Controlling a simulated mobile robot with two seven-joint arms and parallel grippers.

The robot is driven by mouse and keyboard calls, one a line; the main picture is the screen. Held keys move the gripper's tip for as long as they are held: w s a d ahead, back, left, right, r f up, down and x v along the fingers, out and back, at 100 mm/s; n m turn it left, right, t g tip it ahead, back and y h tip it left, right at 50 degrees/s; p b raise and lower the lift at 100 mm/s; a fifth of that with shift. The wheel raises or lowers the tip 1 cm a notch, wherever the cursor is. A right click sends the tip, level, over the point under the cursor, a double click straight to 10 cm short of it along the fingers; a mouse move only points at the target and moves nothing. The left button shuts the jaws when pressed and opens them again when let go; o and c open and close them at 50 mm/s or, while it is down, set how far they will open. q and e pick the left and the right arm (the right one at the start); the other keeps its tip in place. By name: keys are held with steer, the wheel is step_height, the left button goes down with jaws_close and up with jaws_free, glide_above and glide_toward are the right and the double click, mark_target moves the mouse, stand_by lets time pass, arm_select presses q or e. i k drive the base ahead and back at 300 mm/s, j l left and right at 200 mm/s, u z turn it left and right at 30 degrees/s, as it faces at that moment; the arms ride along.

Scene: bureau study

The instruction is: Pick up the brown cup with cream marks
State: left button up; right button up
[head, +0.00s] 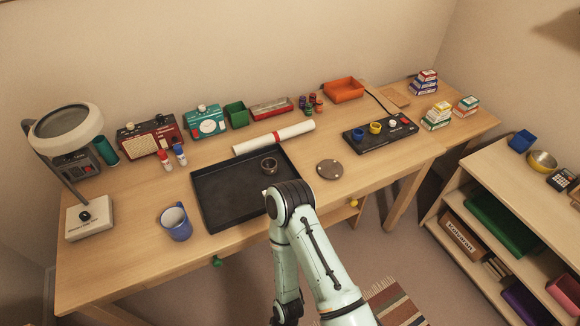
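Nothing is seen touching the cup.
A white roll with a red band (274,137) lies behind the tray. A flat brown disc (329,169) lies to its right, near a black panel with colored knobs (380,134). A magnifier lamp (88,216) stands at left. Radios and boxes line the back.

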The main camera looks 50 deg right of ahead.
mark_target(269, 165)
steer(key=z, duration=1.5)
steer(key=i+l, duration=0.1)
steer(key=l, duration=0.55)
steer(key=i+l, duration=0.1)
steer(key=l, duration=0.5)
steer(key=i+l, duration=0.1)
steer(key=l, duration=0.55)
